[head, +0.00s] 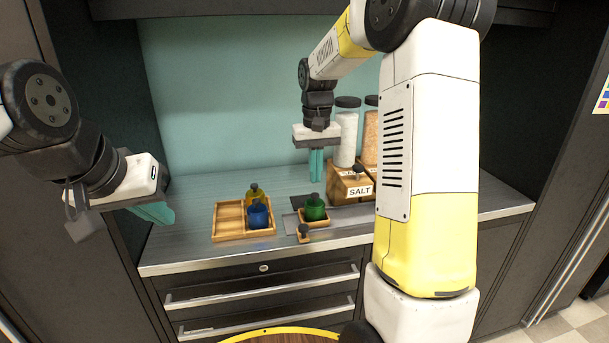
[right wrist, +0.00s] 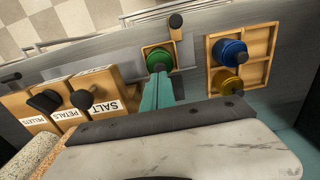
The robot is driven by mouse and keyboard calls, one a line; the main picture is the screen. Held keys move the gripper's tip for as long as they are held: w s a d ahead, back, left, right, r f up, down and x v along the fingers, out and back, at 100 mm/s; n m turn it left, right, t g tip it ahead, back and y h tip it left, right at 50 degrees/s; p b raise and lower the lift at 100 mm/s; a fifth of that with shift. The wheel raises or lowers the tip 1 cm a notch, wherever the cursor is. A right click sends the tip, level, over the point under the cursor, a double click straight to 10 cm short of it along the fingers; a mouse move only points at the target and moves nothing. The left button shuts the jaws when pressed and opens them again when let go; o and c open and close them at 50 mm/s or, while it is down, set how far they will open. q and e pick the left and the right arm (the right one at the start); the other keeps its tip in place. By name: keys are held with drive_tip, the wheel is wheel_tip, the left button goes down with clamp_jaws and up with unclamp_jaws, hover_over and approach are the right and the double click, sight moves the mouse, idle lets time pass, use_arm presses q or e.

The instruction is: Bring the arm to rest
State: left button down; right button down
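My right gripper (head: 316,165) hangs above the back of the counter, fingers pointing down, with nothing seen in it. Its teal fingers look close together in the head view and also show in the right wrist view (right wrist: 158,95); the gap is not clear. My left gripper (head: 153,212) is at the left, in front of the counter. Its teal fingers lie side by side, and I cannot tell whether they are apart. A green bottle (head: 315,208) stands in a small wooden tray (head: 325,221), below and in front of the right gripper.
A wooden divided tray (head: 229,218) holds a blue bottle (head: 258,216) and a yellow bottle (head: 252,197). Wooden boxes, one labelled SALT (head: 349,187), and tall jars (head: 346,135) stand right of the right gripper.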

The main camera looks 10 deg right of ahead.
drive_tip(key=shift+r, duration=1.65)
drive_tip(key=s+a+r+t+y, duration=0.1)
drive_tip(key=s+r+t, duration=0.1)
drive_tip(key=s, duration=1)
drive_tip(key=s+a+r+t+y, duration=0.1)
drive_tip(key=s+r+t, duration=0.2)
drive_tip(key=s, duration=0.9)
drive_tip(key=shift+s+t, duration=0.15)
drive_tip(key=shift+t, duration=0.45)
